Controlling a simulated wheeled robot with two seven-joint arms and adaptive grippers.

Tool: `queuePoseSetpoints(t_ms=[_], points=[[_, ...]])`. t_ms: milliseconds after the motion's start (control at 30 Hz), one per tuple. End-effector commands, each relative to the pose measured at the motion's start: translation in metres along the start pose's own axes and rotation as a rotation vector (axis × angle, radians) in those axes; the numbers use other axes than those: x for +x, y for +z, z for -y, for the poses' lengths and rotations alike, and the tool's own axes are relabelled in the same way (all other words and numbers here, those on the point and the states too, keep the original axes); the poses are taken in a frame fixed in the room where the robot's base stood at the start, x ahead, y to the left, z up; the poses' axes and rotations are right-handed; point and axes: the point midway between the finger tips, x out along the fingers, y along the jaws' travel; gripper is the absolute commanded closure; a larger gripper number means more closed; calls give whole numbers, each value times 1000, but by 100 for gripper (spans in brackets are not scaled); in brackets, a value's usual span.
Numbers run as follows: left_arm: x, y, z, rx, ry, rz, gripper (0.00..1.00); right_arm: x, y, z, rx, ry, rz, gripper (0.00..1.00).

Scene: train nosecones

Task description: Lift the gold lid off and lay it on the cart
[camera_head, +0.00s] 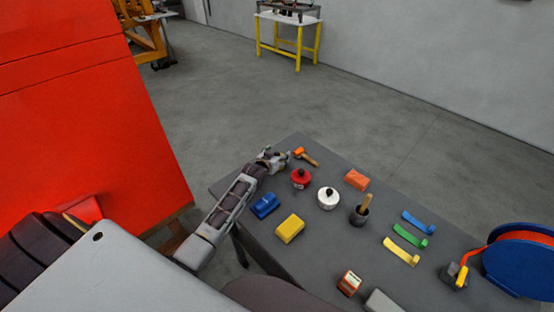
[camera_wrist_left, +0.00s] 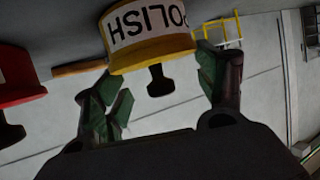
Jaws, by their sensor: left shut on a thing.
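The gold lid (camera_wrist_left: 152,54) with its black knob (camera_wrist_left: 159,81) shows in the left wrist view, upside down. It sits against a white tin lettered POLISH (camera_wrist_left: 148,24); I see no gap between them. In the head view, my left gripper (camera_head: 274,158) is at the far left end of the grey cart top (camera_head: 330,250), and hides the gold-lidded tin. My right gripper is not in view.
A red tin (camera_head: 300,178) and a white tin (camera_head: 328,198) stand close to my left gripper. A hammer (camera_head: 306,157), blue block (camera_head: 264,205), yellow block (camera_head: 290,228), orange block (camera_head: 357,180) and brush pot (camera_head: 361,212) lie around. Bare top shows between them.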

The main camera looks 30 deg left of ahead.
Motion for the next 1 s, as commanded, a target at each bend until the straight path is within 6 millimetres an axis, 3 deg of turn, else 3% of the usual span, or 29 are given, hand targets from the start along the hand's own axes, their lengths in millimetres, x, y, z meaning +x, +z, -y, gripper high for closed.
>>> queuePoseSetpoints(t_ms=[533, 1000], points=[[-4, -10, 0, 0, 0, -1, 52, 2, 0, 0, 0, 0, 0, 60], [-26, -64, 0, 1, -1, -3, 52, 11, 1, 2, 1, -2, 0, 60]])
